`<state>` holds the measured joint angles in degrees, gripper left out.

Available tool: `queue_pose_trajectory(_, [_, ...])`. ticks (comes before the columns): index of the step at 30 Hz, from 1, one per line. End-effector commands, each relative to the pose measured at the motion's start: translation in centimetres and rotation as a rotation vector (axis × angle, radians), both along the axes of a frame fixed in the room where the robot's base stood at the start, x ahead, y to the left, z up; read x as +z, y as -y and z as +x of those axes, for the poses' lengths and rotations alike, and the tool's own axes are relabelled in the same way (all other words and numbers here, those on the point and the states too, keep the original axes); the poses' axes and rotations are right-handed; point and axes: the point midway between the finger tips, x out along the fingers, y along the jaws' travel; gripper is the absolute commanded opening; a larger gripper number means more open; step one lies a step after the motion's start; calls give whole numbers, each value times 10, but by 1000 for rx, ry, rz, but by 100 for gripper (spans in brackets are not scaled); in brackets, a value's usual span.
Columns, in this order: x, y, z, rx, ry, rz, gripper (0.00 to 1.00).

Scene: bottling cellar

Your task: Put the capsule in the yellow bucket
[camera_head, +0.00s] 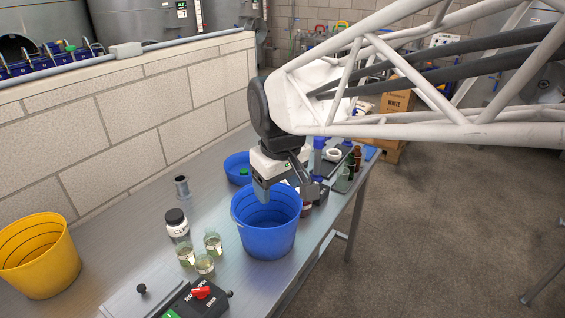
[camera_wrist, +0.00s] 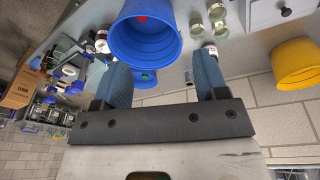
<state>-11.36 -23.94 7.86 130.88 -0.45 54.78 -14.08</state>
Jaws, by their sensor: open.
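The yellow bucket (camera_head: 38,262) stands at the left end of the bench, and its inside looks empty in the head view. It also shows at the right of the wrist view (camera_wrist: 297,66). A small red piece (camera_wrist: 142,19) lies inside the large blue bucket (camera_head: 268,238); it may be the capsule, but I cannot tell its shape. The blue bucket's wall hides it in the head view. My gripper (camera_head: 286,188) is open and empty, pointing down at the far rim of the large blue bucket. Its two fingers also show wide apart in the wrist view (camera_wrist: 163,75).
A smaller blue bucket (camera_head: 236,166) behind holds something green (camera_head: 243,172). A black-capped white jar (camera_head: 177,224), several glass beakers (camera_head: 205,264) and a grey cylinder (camera_head: 181,186) stand between the buckets. A block wall (camera_head: 120,115) runs along the bench's back.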

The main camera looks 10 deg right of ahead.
Motion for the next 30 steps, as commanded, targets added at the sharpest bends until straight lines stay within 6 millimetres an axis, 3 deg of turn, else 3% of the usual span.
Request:
queue_pose_trajectory(6, [-13, 48, -59, -208, 22, 24, 66])
queue_pose_trajectory(15, [-34, 83, -120, -418, 44, 51, 66])
queue_pose_trajectory(21, [-40, 89, -132, -463, 47, 57, 66])
queue_pose_trajectory(30, [-40, 89, -132, -463, 47, 57, 66])
